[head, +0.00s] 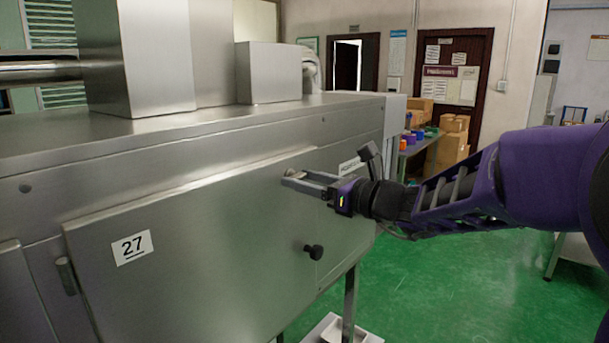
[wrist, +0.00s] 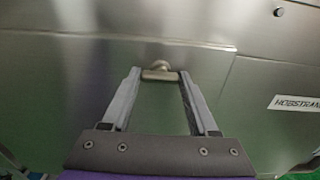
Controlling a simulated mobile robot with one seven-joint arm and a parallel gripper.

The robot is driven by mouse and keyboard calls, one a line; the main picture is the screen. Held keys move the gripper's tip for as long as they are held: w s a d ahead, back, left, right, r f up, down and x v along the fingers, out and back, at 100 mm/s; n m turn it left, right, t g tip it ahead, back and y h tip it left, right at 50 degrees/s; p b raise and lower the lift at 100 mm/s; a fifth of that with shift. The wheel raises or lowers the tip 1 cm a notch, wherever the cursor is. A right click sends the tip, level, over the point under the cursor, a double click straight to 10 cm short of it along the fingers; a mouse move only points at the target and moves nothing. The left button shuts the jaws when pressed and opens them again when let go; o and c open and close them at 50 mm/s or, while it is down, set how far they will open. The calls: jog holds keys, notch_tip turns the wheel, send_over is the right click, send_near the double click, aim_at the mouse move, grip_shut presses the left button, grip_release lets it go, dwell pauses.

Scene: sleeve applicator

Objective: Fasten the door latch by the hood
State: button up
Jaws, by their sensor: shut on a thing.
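The door (head: 190,240) is a flat metal panel marked 27 on the machine's front, and it looks flush with the frame. A small metal latch (wrist: 160,66) with a rounded end is at the door's upper edge in the wrist view. My gripper (head: 287,178) reaches in from the right to the door's upper right corner. In the wrist view my gripper (wrist: 160,76) is shut on this latch, with one finger on each side. The fingers hide most of the latch in the head view. A second latch, a black knob (head: 313,251), sits lower on the door's right edge, apart from my gripper.
Metal housings (head: 270,72) stand on top of the machine. A name label (wrist: 297,104) is to the right of the latch. A table with coloured items (head: 415,137) and cardboard boxes (head: 453,140) stand behind. Green floor (head: 440,285) is open at the right.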

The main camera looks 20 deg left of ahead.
dwell(0.4)
jog(key=o, duration=1.4)
jog(key=v, duration=1.7)
jog(key=shift+s+d+b, duration=0.15)
jog(key=shift+d+b, duration=0.05)
jog(key=shift+b, duration=0.15)
jog(key=shift+f, duration=0.1)
